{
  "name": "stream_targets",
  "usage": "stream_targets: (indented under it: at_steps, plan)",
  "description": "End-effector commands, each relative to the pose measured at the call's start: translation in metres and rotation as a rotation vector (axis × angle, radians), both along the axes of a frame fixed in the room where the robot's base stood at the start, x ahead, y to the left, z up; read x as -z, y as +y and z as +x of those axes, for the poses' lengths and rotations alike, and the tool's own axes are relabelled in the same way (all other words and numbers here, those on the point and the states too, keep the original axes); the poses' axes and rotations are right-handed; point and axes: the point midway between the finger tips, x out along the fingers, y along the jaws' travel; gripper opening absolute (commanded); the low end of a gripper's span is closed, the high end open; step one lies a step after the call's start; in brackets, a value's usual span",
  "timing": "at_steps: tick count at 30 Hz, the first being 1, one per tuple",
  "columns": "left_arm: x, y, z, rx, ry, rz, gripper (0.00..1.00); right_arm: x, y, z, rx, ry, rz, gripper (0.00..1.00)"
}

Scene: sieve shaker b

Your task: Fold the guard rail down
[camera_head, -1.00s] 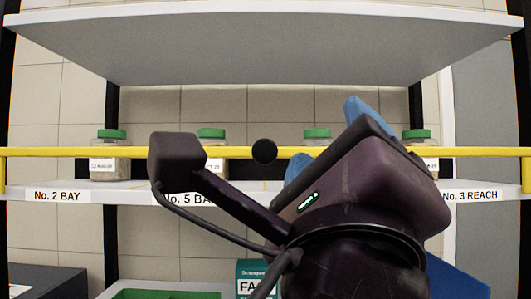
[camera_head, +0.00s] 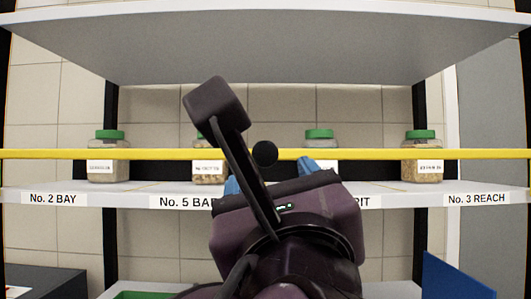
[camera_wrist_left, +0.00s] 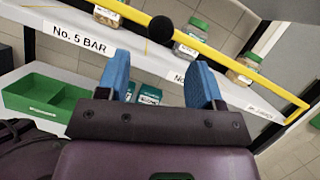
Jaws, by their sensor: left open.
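The yellow guard rail (camera_head: 400,154) runs level across the front of the middle shelf, with a round black knob (camera_head: 265,153) at its middle. The wrist view also shows the rail (camera_wrist_left: 225,62), its bent right end and the knob (camera_wrist_left: 160,29). My left gripper (camera_head: 270,175) is in front of the shelf, just below the knob. Its blue fingers are spread and empty. In the left wrist view the gripper (camera_wrist_left: 161,65) has the knob beyond its fingertips, roughly between them in line; contact is not visible. My right gripper is not in view.
Several green-lidded jars (camera_head: 421,165) stand on the labelled middle shelf (camera_head: 110,190) behind the rail. An upper shelf (camera_head: 265,45) overhangs. Below are a green tray (camera_wrist_left: 45,95), teal boxes (camera_wrist_left: 149,94) and a blue panel (camera_head: 450,278) at right.

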Motion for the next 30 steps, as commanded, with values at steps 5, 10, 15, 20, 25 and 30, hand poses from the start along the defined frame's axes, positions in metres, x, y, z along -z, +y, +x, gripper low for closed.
stream_targets:
  at_steps: [5, 10, 15, 20, 25, 30]
  plan:
    - [-0.014, 0.004, 0.031, -0.005, 0.002, 0.0, 0.61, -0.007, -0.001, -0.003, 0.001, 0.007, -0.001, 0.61]
    - [-0.023, 0.006, 0.055, -0.003, 0.003, -0.001, 0.61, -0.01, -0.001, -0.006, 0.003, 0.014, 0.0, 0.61]
    - [-0.028, 0.007, 0.069, -0.001, 0.0, -0.001, 0.61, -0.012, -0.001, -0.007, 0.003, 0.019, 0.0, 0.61]
    - [-0.03, 0.008, 0.074, -0.001, 0.0, -0.001, 0.61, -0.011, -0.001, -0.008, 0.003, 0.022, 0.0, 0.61]
    - [-0.03, 0.008, 0.074, 0.0, 0.0, -0.001, 0.61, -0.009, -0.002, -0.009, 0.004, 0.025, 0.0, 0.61]
    - [-0.029, 0.008, 0.074, 0.0, 0.0, -0.001, 0.45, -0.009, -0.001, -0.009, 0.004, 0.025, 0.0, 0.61]
